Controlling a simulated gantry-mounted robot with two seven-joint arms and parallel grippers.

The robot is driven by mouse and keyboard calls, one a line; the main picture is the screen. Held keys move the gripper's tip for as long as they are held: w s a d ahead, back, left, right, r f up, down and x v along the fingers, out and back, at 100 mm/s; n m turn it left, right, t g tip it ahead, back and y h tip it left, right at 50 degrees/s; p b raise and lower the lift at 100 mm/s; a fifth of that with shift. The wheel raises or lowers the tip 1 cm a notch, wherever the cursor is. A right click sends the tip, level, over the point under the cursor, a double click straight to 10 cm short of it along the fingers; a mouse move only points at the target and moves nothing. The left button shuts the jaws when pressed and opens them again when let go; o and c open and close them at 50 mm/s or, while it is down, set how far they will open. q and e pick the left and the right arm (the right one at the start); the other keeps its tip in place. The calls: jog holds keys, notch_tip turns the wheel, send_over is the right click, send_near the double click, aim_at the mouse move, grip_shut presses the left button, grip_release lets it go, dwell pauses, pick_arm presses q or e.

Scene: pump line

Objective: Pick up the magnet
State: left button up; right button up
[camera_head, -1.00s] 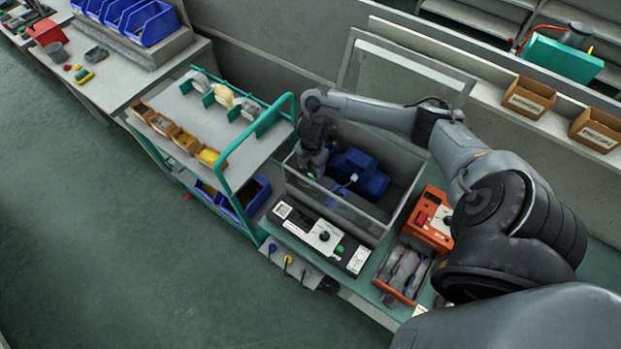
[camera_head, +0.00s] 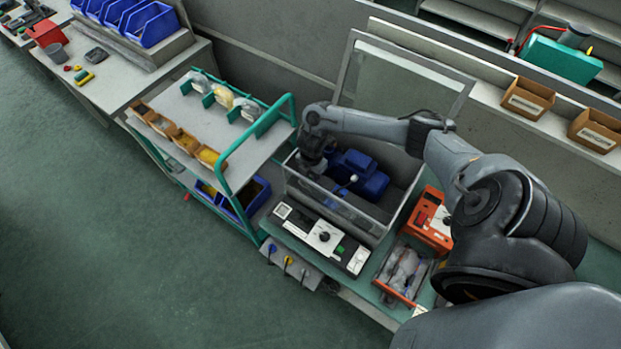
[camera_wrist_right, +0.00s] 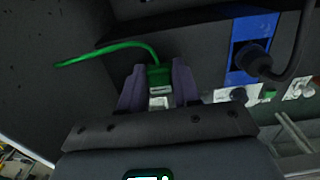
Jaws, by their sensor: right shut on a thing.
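My right gripper (camera_wrist_right: 158,82) is shut on a small green block with a green cord, which I take to be the magnet (camera_wrist_right: 159,72). A pale metallic part shows below the green between the two dark fingers. The cord runs off to the left in the right wrist view. In the head view, my right wrist (camera_head: 314,145) reaches down into the left part of a clear-walled box (camera_head: 345,210), beside a blue motor-like unit (camera_head: 362,174). The fingertips and the magnet cannot be made out there. My left gripper is not in view.
The box's glazed lid (camera_head: 405,82) stands open behind it. A control panel (camera_head: 322,238) lies along its front. An orange device (camera_head: 430,218) and a tray of bagged items (camera_head: 403,272) are to the right. A green-framed cart (camera_head: 222,130) stands close on the left.

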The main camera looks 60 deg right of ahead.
jog(key=shift+c, duration=1.1)
jog(key=shift+r, duration=0.15)
